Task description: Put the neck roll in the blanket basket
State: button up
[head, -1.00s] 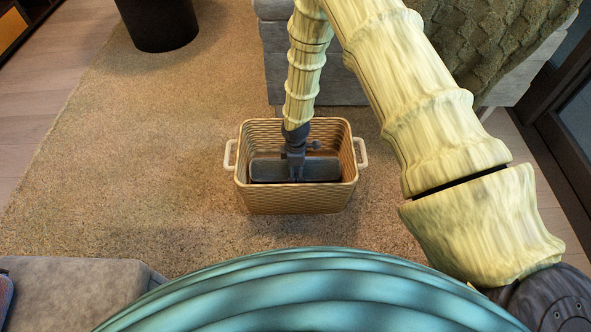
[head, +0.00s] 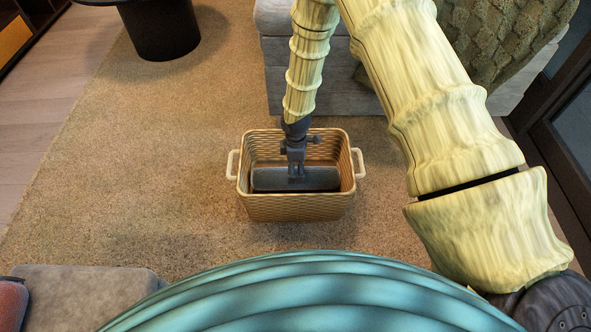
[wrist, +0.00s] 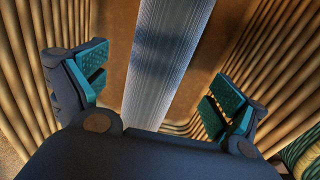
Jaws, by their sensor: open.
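The blanket basket (head: 297,207) is a tan woven box with two pale side handles, standing on the rug. The neck roll (head: 268,180) is a grey cylinder lying across the inside of the basket. In the wrist view the neck roll (wrist: 165,65) runs between the fingers, with the brown basket floor beside it. My gripper (head: 297,180) points down into the basket over the middle of the roll. In the wrist view my gripper (wrist: 152,98) has its fingers spread wide, with a gap on each side of the roll.
A grey sofa (head: 330,80) with a green knitted throw (head: 495,40) stands behind the basket. A black round table base (head: 162,30) is at the back left. A grey seat (head: 85,292) is at the front left. The rug (head: 130,150) left of the basket is clear.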

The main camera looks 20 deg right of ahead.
jog(key=shift+r+p, duration=0.7)
jog(key=shift+r, duration=1.3)
